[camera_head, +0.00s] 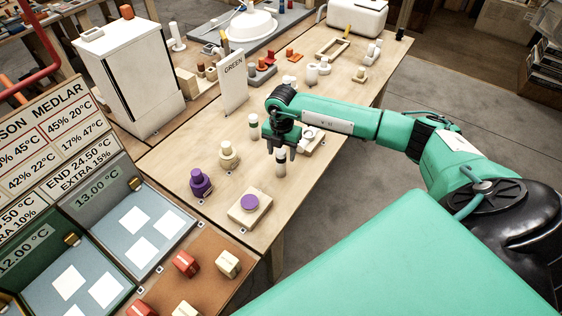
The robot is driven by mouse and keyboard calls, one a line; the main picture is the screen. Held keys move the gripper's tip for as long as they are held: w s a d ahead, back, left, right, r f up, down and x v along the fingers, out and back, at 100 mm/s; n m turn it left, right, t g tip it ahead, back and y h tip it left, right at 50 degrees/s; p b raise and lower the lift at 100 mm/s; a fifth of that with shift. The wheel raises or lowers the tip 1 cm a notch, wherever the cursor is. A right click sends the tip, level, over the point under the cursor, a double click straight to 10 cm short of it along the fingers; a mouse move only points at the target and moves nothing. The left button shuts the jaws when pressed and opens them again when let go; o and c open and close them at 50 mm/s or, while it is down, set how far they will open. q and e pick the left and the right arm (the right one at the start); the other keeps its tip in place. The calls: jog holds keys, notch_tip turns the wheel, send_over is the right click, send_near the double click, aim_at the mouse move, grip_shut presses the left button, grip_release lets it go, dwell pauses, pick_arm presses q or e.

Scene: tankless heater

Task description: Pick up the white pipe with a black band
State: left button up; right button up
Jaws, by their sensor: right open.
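A white pipe with a black band (281,168) stands upright on the wooden table, directly below my right gripper. My right gripper (280,150) points down with its fingers open at the top of the pipe. The dark fingers and the dark band overlap there, so I cannot tell whether they touch. My left gripper is not in view.
A small white cylinder with a dark band (253,121) stands just behind. A cream knob (228,155), a purple knob (200,182) and a wooden block with a purple disc (249,207) are nearby. A "GREEN" sign (233,85) stands at the back left.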

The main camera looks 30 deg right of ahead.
aim_at(281, 160)
notch_tip(281, 160, down, 4)
jog(key=shift+w+r+p, duration=0.1)
jog(key=shift+r+p, duration=0.15)
jog(key=shift+p, duration=0.6)
jog(key=shift+f, duration=0.55)
grip_shut()
jog(key=shift+r, duration=0.1)
